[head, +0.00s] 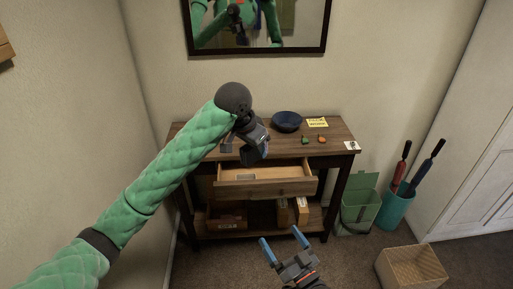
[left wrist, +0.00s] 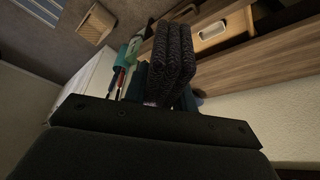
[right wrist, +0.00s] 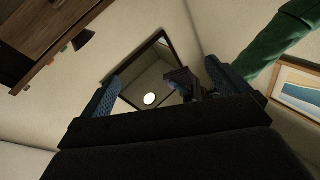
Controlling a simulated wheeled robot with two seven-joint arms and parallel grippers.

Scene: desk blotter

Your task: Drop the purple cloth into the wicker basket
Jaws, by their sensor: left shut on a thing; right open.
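My left gripper (head: 256,153) is above the left part of the desk, near the open drawer. The wicker basket (head: 412,266) stands on the floor at the lower right, well away from the left gripper. It also shows at the upper left of the left wrist view (left wrist: 96,24). My right gripper (head: 283,240) is open and empty, in front of the desk.
The desk (head: 345,147) carries a dark blue bowl (head: 286,121), a yellow note (head: 317,122) and small items. Its drawer (head: 266,187) is pulled out. A green bin (head: 359,208) and a teal holder with umbrellas (head: 395,208) stand between desk and basket.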

